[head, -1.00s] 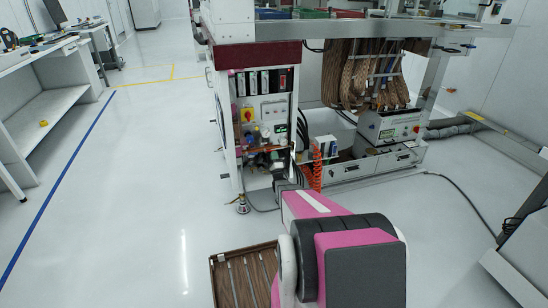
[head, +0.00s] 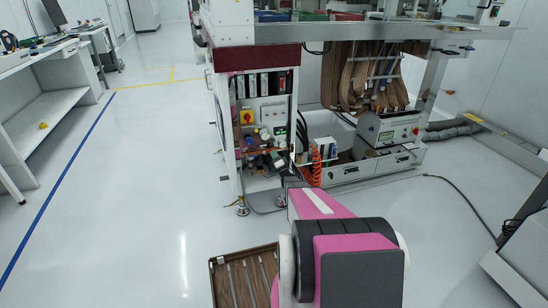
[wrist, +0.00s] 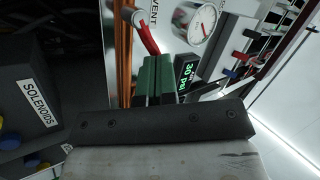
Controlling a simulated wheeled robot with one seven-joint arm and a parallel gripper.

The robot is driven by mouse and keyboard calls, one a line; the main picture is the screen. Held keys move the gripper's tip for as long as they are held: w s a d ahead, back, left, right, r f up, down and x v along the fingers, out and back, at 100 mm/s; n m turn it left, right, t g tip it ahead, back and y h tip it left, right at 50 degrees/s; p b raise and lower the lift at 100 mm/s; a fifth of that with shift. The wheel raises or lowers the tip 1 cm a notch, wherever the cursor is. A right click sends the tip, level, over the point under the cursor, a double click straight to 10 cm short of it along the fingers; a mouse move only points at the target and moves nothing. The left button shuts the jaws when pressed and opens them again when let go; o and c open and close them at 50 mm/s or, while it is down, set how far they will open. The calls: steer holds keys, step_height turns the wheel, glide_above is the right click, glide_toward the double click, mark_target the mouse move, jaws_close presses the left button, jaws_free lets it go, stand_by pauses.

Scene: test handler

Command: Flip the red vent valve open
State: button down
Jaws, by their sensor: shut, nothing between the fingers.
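The red vent valve handle (wrist: 148,36) shows at the top of the wrist view, beside the word VENT. It is a slanted red lever joined to a metal fitting at its upper left end. My gripper (wrist: 154,60) has green fingers held together with nothing between them. The fingertips lie just below the lower end of the red lever, close to it. I cannot tell whether they touch it. In the head view my arm hides most of the gripper, and the red lever cannot be made out.
A round pressure gauge (wrist: 195,22) and a green 30 psi display (wrist: 186,73) sit right of the fingers. A dark SOLENOIDS box (wrist: 38,100) is on the left, copper-coloured tubes beside it. In the head view, the open cabinet (head: 258,65) stands ahead, with clear floor left of it.

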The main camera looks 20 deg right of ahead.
steer(key=r+n+g+y, duration=0.1)
steer(key=n+g, duration=0.1)
steer(key=n, duration=0.2)
steer(key=a+n+g+y, duration=0.1)
steer(key=n+g+y, duration=0.1)
steer(key=n, duration=0.2)
steer(key=r+n+g+y, duration=0.1)
steer(key=n, duration=0.2)
steer(key=shift+a+r+n+g, duration=0.35)
steer(key=shift+a+n+g, duration=0.05)
steer(key=shift+s, duration=0.1)
